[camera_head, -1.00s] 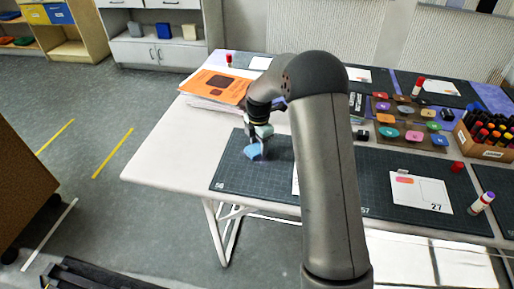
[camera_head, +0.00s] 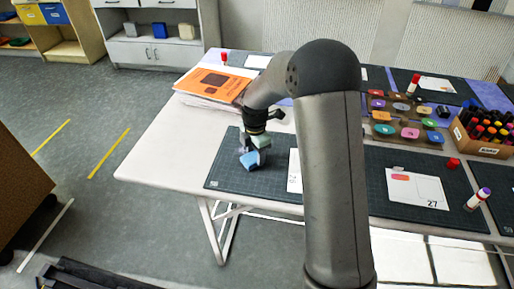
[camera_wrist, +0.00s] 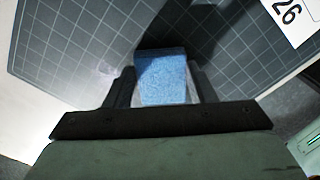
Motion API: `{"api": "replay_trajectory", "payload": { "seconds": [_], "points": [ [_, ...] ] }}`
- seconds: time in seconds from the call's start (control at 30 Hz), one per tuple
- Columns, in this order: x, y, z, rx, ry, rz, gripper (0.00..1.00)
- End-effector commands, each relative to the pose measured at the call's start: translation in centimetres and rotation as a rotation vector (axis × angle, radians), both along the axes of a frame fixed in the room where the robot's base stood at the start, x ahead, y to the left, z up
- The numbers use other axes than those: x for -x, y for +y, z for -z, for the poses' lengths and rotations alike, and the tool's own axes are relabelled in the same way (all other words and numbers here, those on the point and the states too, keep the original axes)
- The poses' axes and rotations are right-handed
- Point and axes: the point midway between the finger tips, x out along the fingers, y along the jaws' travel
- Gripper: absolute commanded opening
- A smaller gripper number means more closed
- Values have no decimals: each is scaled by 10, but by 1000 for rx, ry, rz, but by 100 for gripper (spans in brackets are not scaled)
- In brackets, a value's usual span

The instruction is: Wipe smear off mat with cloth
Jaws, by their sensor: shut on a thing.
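My gripper (camera_head: 256,146) is shut on a blue cloth (camera_head: 250,160), a small block-like piece. The cloth is low over the left part of a dark gridded mat (camera_head: 222,178); I cannot tell for sure whether it touches. In the wrist view the cloth (camera_wrist: 163,80) sits between the two black fingers of my gripper (camera_wrist: 163,72), with the mat (camera_wrist: 75,45) behind it. A faint pale patch, possibly the smear (camera_wrist: 107,68), shows on the mat just left of the left finger. The mat area under the cloth is hidden.
A white card numbered 26 (camera_wrist: 291,18) lies right of the cloth. An orange booklet on a stack of papers (camera_head: 216,82) lies behind the mat. A card numbered 27 (camera_head: 417,189), a glue stick (camera_head: 478,199) and a marker box (camera_head: 483,140) are farther right. My arm hides the middle.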

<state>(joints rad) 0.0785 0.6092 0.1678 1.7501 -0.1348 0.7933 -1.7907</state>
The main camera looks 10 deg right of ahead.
Motion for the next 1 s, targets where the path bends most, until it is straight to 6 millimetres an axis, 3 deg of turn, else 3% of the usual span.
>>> {"api": "replay_trajectory", "payload": {
  "seconds": [0.13, 0.27, 0.8, 1.0],
  "points": [
    [13, 6, 0, -1, 1, -2, 29],
    [11, 7, -27, -1, -2, -4, 29],
    [11, 10, -72, 0, 0, -11, 29],
    [11, 11, -81, 0, -1, -13, 29]
  ]
}}
